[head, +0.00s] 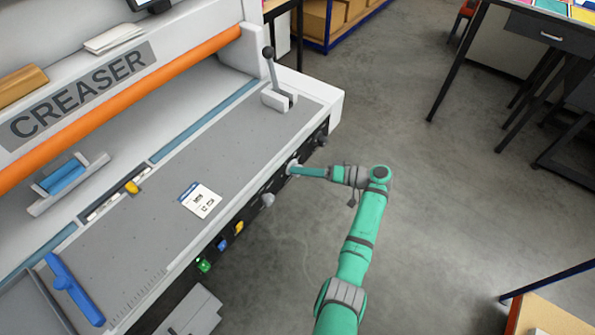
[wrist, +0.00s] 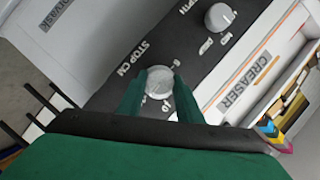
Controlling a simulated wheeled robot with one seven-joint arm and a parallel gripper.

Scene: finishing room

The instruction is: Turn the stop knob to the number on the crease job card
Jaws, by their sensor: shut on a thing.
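The stop knob (wrist: 159,82) is a round light-grey knob on the dark front panel, beside the words "STOP CM" in the wrist view. My gripper (wrist: 158,98) has one green finger on each side of it and is shut on it. In the head view my gripper (head: 294,170) reaches the creaser's front panel from the right and covers most of the knob. The numbers around the knob are partly hidden, and its setting cannot be read. The crease job card (head: 201,200) lies on the grey creaser bed (head: 240,150). Its print is too small to read.
A second grey knob (wrist: 219,17) is on the panel near the stop knob. Blue (head: 222,245), yellow (head: 239,227) and green (head: 203,265) controls line the front panel. A lever (head: 270,65) stands at the bed's right end. The floor (head: 450,200) right of my arm is open.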

